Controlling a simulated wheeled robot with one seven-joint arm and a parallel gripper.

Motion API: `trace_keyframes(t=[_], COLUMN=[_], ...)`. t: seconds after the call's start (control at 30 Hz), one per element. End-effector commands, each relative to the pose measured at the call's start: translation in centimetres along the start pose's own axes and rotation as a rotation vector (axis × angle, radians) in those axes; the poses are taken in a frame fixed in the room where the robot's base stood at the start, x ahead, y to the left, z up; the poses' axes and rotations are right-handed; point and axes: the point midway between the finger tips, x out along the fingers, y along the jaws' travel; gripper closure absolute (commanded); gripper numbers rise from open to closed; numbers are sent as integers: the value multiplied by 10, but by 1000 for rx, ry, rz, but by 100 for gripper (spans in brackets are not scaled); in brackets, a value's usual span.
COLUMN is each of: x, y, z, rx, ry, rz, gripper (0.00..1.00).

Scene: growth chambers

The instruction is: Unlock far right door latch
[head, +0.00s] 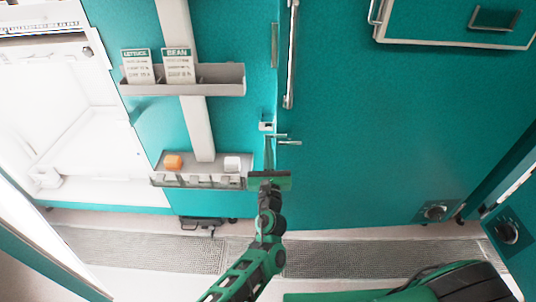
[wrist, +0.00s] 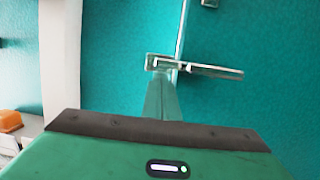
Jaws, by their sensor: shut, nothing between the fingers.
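The teal door (head: 370,130) fills the right half of the head view. A small metal latch (head: 289,142) sits at its left edge, near the seam. In the wrist view the latch (wrist: 212,69) is a flat metal bar lying nearly level across the seam, tilted slightly down to the right. My gripper (head: 268,142) is shut and empty, just left of the latch in the head view. In the wrist view its fingertips (wrist: 160,76) overlap the latch's left end. I cannot tell whether they touch it.
A long vertical handle (head: 291,55) is above the latch. To the left are a shelf with labelled packets (head: 183,80) and a lower rack (head: 201,181) holding an orange block (head: 173,162) and a white block (head: 232,164). A round knob (head: 435,212) is at lower right.

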Motion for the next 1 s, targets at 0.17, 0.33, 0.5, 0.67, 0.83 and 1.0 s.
trace_keyframes(t=[0.17,0.33,0.5,0.67,0.83,1.0], x=[1,-1,0,0,0,1], y=[-2,7,4,4,5,6], z=[2,3,3,5,7,9], rx=[-1,4,11,47,69,95], ry=[0,1,1,2,1,0], rz=[-2,7,1,-8,-13,-20], gripper=[100,100,100,100,100,100])
